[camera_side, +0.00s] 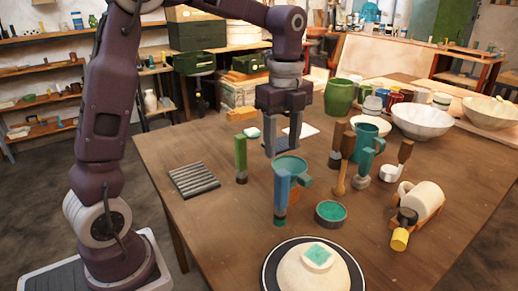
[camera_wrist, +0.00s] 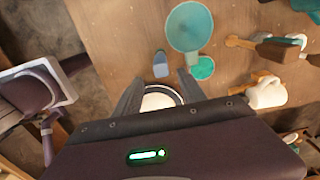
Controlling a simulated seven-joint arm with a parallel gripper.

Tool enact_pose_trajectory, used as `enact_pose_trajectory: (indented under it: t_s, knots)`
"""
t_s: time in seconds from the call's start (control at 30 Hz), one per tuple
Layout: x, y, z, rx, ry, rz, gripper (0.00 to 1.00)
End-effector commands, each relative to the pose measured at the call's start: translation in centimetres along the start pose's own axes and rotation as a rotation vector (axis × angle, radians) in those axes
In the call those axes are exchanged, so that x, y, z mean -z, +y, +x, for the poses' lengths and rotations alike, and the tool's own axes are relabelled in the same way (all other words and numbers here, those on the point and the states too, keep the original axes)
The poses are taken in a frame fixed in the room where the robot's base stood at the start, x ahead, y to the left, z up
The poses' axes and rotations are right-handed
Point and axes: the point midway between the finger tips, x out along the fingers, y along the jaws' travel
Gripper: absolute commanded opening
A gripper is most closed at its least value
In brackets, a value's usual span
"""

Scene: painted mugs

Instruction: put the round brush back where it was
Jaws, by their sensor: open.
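My gripper (camera_side: 284,138) is open and empty, pointing down above the table behind the teal mug (camera_side: 292,167). In the wrist view its fingertips (camera_wrist: 160,76) are spread apart. Several brush-like tools stand upright, and I cannot tell for sure which is the round brush. A green-handled one (camera_side: 241,157) stands to the left. A wooden-handled one (camera_side: 340,176) and a teal-handled one (camera_side: 365,163) stand to the right.
A teal paint dish (camera_side: 331,213) and a round wheel with a pale piece (camera_side: 313,279) are at the front. A white mug (camera_side: 424,199) lies on a wooden cradle at right. A ridged grey tray (camera_side: 194,181) lies left, with bare table around it. Bowls (camera_side: 422,122) stand behind.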

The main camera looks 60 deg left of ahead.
Motion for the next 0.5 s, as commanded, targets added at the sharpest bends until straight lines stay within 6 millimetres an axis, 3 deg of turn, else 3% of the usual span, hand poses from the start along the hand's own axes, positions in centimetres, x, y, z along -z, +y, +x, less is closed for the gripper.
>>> enact_pose_trajectory:
  t_s: [0.07,0.17,0.33,0.4,0.5]
  knots:
    - [0.2,0.4,-0.4,0.01,-0.005,-0.025,0.48]
    - [1.1,3.2,-2.2,0.072,-0.024,-0.2,0.48]
    - [3.1,12.4,-4.8,0.271,0.047,-0.796,0.48]
    - [3.6,16.0,-4.5,0.335,0.132,-1.041,0.48]
    - [4.0,19.7,-3.4,0.381,0.265,-1.319,0.48]
